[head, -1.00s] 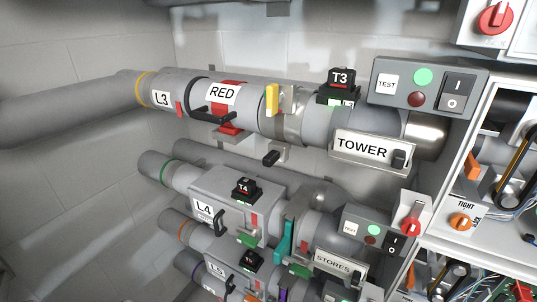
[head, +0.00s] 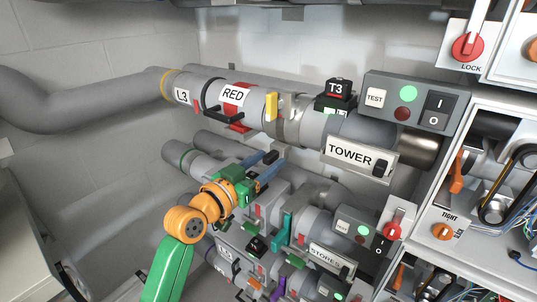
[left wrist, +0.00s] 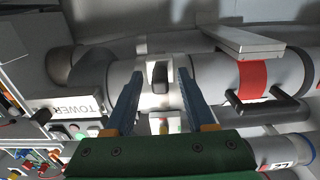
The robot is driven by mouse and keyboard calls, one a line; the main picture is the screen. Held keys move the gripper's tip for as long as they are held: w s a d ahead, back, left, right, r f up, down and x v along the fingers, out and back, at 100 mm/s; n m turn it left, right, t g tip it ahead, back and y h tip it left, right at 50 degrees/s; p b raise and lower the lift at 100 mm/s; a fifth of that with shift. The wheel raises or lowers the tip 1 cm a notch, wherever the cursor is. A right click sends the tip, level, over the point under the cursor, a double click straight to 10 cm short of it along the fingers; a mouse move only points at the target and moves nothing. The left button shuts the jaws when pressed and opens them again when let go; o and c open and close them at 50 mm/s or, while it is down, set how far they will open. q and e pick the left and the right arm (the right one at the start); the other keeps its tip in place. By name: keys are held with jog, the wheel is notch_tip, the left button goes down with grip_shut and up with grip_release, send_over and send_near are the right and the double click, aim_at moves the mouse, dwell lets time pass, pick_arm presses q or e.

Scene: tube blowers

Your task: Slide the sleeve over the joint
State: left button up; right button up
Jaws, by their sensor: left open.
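On the upper pipe, a grey sleeve (head: 250,100) carries the RED label, a red band and a black handle (head: 222,114). The red band (left wrist: 252,80) also shows in the left wrist view. My left gripper (head: 262,169) is open just below the joint. In the left wrist view, its blue fingers (left wrist: 160,80) stand apart on either side of the joint's fitting; contact cannot be told. My right gripper is not in view.
The TOWER plate (head: 350,155) and a grey switch box (head: 406,101) are at the right end of the pipe. Lower pipes with a STORES plate (head: 325,257) crowd the space below. An open cabinet (head: 490,190) stands at right. The wall side at left is clearer.

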pick_arm(q)
jog(key=shift+w+d, duration=0.35)
jog(key=shift+w, duration=0.05)
jog(key=shift+c, duration=0.2)
grip_shut()
jog(key=shift+f, duration=0.1)
dwell(0.9)
